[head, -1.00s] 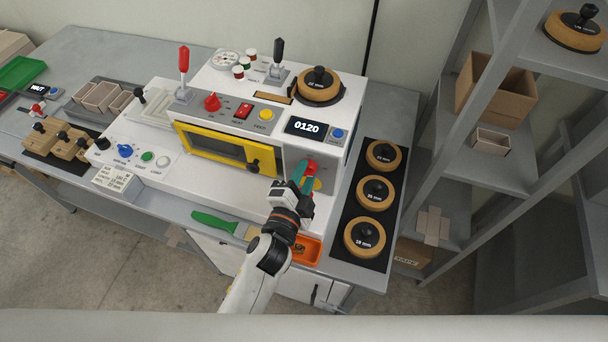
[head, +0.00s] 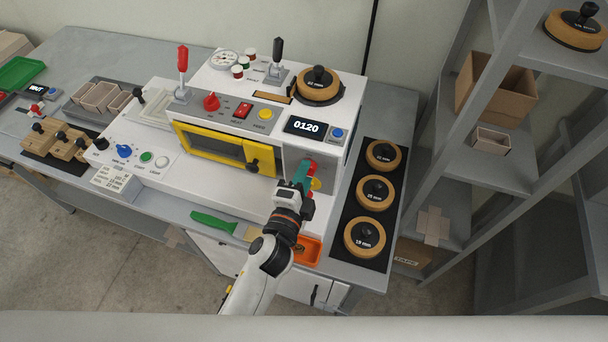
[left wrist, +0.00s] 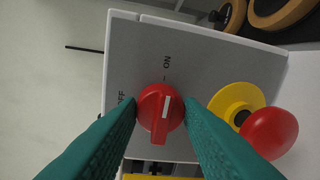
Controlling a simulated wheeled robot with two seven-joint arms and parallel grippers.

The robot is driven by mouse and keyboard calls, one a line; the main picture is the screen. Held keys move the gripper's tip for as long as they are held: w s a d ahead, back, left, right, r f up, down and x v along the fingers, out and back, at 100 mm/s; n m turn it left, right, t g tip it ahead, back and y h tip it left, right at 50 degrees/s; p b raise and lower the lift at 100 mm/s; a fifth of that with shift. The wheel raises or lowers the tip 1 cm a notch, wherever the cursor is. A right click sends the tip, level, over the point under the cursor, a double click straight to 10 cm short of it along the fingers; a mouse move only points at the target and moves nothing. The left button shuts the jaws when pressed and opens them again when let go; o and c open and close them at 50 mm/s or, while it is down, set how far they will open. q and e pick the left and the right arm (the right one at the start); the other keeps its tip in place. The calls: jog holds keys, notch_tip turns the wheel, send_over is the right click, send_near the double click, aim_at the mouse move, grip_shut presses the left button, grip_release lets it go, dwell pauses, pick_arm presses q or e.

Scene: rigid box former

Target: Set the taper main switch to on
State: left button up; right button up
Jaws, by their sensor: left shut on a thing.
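The taper main switch is a red rotary knob (left wrist: 158,124) on a grey plate marked ON and OFF. In the left wrist view its white pointer line faces the ON mark, with OFF off to the left. My left gripper (left wrist: 160,108) is shut on the knob, one teal finger on each side. In the head view the left gripper (head: 303,177) reaches the lower right front of the white machine (head: 296,150), and its fingers partly hide the red knob (head: 311,167). My right gripper is in neither view.
A red mushroom button (left wrist: 270,133) on a yellow base (left wrist: 236,102) sits close to the right finger. Tape rolls (head: 375,193) stand on a black mat right of the machine. An orange tray (head: 308,250) and a green-handled tool (head: 213,222) lie at the front edge.

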pick_arm(q)
jog(key=o, duration=1)
jog(key=b+v, duration=0.3)
jog(key=v, duration=0.9)
